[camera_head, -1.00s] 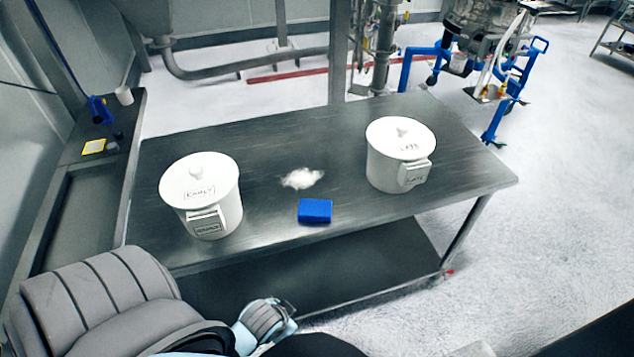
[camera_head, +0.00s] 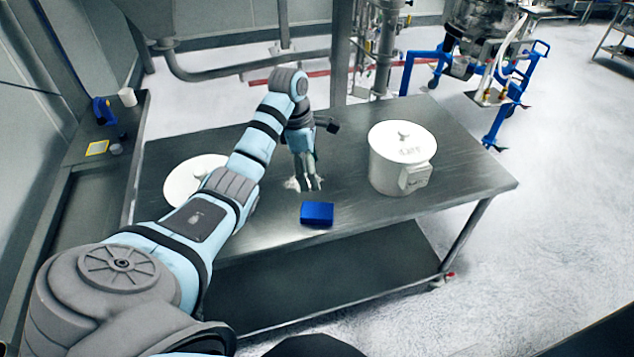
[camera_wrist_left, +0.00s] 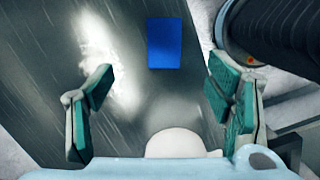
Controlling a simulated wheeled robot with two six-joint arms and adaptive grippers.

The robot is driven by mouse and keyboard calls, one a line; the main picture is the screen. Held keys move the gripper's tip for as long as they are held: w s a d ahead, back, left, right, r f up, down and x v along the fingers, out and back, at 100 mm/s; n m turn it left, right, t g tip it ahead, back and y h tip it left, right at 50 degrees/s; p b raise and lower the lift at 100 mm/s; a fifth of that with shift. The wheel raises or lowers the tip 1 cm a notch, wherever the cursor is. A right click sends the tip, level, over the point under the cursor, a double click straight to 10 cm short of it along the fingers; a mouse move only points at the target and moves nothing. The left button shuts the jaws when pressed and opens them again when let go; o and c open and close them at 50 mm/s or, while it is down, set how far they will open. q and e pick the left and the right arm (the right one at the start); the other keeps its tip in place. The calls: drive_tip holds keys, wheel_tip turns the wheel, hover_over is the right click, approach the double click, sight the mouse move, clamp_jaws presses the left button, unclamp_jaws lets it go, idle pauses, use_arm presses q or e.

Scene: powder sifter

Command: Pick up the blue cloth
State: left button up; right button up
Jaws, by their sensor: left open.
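The blue cloth (camera_head: 317,213) is a small folded block lying flat on the steel table (camera_head: 460,165), near its front edge. The left gripper is open and empty. My right gripper is not in view.
A white lidded pot (camera_head: 385,175) stands right of the cloth.

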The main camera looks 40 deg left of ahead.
sight(317, 210)
use_arm(q)
drive_tip(key=f+b, duration=0.7)
drive_tip(key=d+f+b, duration=0.1)
drive_tip(key=f+b, duration=0.3)
drive_tip(key=shift+w+f, duration=0.1)
drive_tip(key=shift+f, duration=0.05)
wheel_tip(317, 210, down, 3)
drive_tip(key=shift+d+r+p, duration=0.1)
drive_tip(key=shift+d+p, duration=0.05)
drive_tip(key=shift+p, duration=0.25)
drive_tip(key=c, duration=1.1)
